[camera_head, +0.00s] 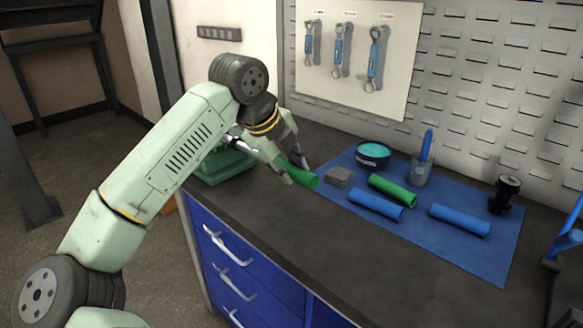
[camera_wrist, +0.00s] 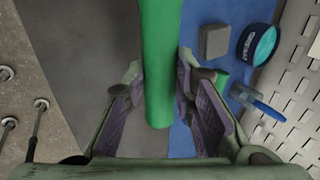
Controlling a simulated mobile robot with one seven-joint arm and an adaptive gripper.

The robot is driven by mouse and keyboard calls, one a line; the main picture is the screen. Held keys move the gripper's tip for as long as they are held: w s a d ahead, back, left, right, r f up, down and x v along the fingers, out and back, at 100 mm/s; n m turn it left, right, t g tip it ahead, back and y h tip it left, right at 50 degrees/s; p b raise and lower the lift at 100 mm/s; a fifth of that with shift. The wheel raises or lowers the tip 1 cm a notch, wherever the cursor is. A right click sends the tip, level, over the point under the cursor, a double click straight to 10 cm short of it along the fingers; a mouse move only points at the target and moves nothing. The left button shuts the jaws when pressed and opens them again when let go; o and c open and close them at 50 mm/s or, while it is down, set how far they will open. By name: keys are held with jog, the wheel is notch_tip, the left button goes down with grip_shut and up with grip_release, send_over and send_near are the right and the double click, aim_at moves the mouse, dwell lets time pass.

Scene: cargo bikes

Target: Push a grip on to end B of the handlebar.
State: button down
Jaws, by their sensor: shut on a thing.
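My gripper (camera_head: 290,172) is shut on a green grip (camera_head: 305,179), above the bench near the mat's left edge. In the wrist view the green grip (camera_wrist: 159,60) is a long tube between the two finger pads, running out of the top of the picture. A bright metal bar (camera_head: 236,141), which looks like the handlebar, shows just left of my gripper, above a green block-like stand (camera_head: 222,165). My gripper and arm hide part of it. No end B marking is visible, and I cannot tell whether the grip touches the bar.
A blue mat (camera_head: 485,256) carries another green grip (camera_head: 392,190), two blue grips (camera_head: 375,205) (camera_head: 459,220), a grey block (camera_head: 338,177), a round tin (camera_head: 372,155), a cup with a blue tool (camera_head: 421,171) and a black part (camera_head: 504,193). The bench front is clear.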

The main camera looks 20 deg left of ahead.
jog(key=shift+w+a, duration=0.2)
jog(key=shift+a, duration=0.4)
jog(key=shift+w+a, duration=0.2)
jog(key=shift+a, duration=0.35)
jog(key=shift+w+a+p, duration=0.25)
jog(key=shift+a+p, duration=0.05)
jog(key=shift+a, duration=0.3)
jog(key=shift+w+a+p, duration=0.2)
jog(key=shift+a+p, duration=0.05)
jog(key=shift+a, duration=0.4)
jog(key=shift+w+a+p, duration=0.25)
jog(key=shift+a+p, duration=0.05)
jog(key=shift+a, duration=0.3)
jog(key=shift+a, duration=0.1)
jog(key=shift+a, duration=0.1)
jog(key=shift+w+a+p, duration=0.3)
jog(key=shift+a+p, duration=0.15)
jog(key=shift+a, duration=0.4)
jog(key=shift+w+a+p, duration=0.35)
jog(key=shift+a+p, duration=0.15)
jog(key=shift+a, duration=0.3)
jog(key=shift+w+a+p, duration=0.3)
jog(key=shift+a+p, duration=0.15)
jog(key=shift+a, duration=0.4)
jog(key=shift+w+a, duration=0.1)
jog(key=shift+a, duration=0.3)
jog(key=c, duration=1.2)
grip_release()
jog(key=shift+c, duration=0.2)
